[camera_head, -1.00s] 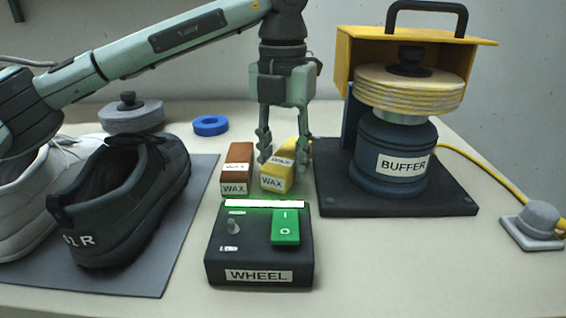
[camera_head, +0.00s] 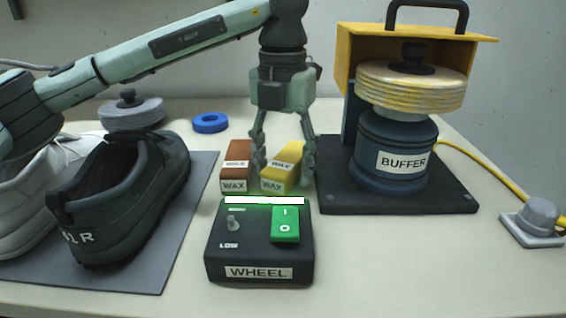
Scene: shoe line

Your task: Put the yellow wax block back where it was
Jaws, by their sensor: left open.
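The yellow wax block (camera_head: 282,170) lies on the bench behind the black wheel switch box, its labelled end facing me. A brown wax block (camera_head: 237,168) lies just left of it, with a narrow gap between them. My left gripper (camera_head: 284,166) is open above and around the yellow block, one finger on each side of it. The left finger is in the gap between the two blocks. I cannot tell whether either finger touches the yellow block. My right gripper is not in view.
The wheel switch box (camera_head: 259,240) with a green switch stands in front. The buffer (camera_head: 392,150) on its dark base is close on the right. Shoes (camera_head: 128,205) stand on a grey mat (camera_head: 140,277) at left. A blue ring (camera_head: 210,123) lies behind. Front right is clear.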

